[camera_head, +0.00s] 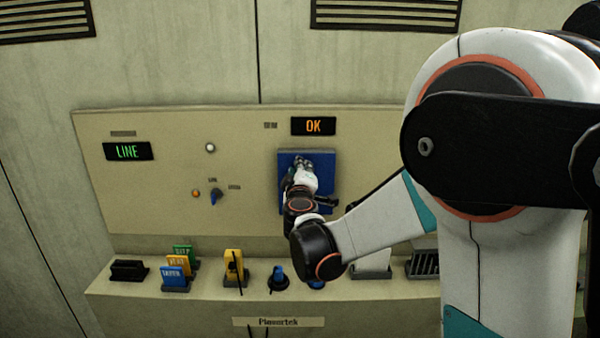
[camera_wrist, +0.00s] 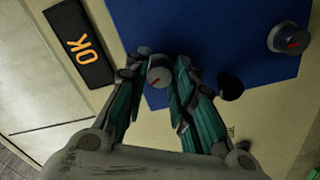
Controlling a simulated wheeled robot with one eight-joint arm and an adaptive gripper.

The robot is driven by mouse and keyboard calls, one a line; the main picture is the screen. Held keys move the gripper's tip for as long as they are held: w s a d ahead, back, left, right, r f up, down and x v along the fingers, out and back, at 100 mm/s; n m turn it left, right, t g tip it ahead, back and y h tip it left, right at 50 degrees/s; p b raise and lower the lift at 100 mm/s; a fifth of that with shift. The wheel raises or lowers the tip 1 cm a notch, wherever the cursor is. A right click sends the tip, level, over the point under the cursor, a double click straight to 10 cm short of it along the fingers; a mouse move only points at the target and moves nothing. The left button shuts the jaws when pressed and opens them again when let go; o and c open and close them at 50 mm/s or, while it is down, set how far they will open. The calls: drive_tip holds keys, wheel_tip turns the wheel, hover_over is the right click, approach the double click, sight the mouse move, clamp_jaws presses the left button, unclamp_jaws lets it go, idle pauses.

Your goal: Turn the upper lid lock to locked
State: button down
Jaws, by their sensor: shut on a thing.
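The blue lid (camera_head: 325,160) is on the wall panel below the orange OK display, and it also shows in the wrist view (camera_wrist: 220,40). The upper lid lock (camera_wrist: 159,76) is a round grey knob with a small red mark, at the lid edge nearer the display. My gripper (camera_wrist: 160,72) has its teal-sided fingers on both sides of this knob and is shut on it. In the head view my gripper (camera_head: 302,165) covers the knob. A second grey knob (camera_wrist: 289,38) with a red mark sits farther along the lid, untouched. The marks' exact angles are hard to read.
A black knob (camera_wrist: 230,87) is close to the right of my fingers. The OK display (camera_head: 313,126) is above the lid. A blue switch (camera_head: 216,196) and LINE display (camera_head: 128,151) are at left. Tags and fittings stand on the ledge (camera_head: 140,290) below.

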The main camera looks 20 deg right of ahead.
drive_tip(key=n+b, duration=0.1)
drive_tip(key=n, duration=1.1)
drive_tip(key=shift+n, duration=0.3)
idle(0.4)
drive_tip(key=c, duration=1.3)
unclamp_jaws()
drive_tip(key=shift+c, duration=0.2)
drive_tip(key=v, duration=1.2)
drive_tip(key=shift+s, duration=0.1)
